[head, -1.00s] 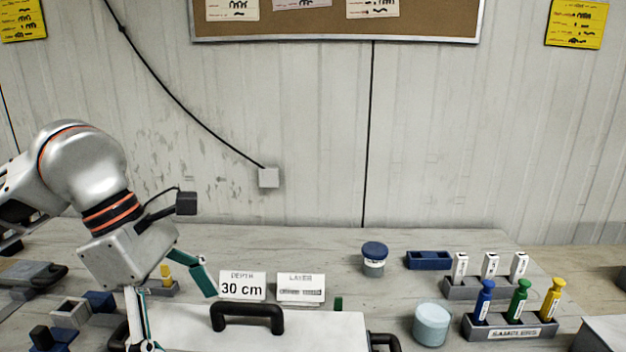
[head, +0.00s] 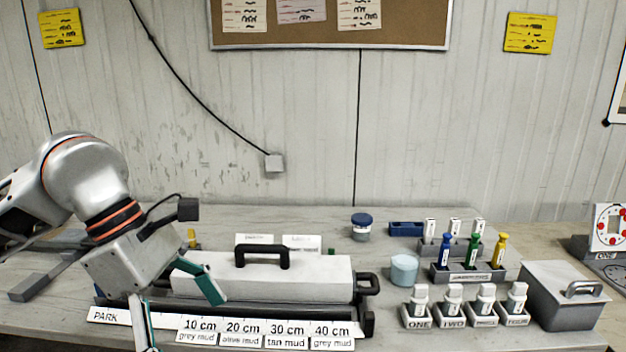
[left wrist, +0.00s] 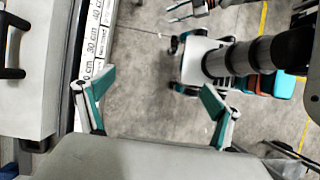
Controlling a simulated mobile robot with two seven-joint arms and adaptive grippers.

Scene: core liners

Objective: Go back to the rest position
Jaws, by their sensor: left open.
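My left gripper (head: 178,308) is open and empty in the head view, in front of the left part of a long white box with a black handle (head: 262,256). Its two teal-padded fingers are spread wide. In the left wrist view the open fingers (left wrist: 158,105) have only grey floor between them, with part of my own base beyond. The white box shows at the left edge there (left wrist: 38,75). My right gripper is not in the head view; a bit of gripper-like metal at the top of the left wrist view is too unclear to name.
Depth labels (head: 266,333) and a PARK label (head: 103,316) line the table's front. At right are a grey lidded box (head: 563,295), several small labelled holders (head: 453,302), a sampler rack (head: 470,272) and a pale blue jar (head: 404,269).

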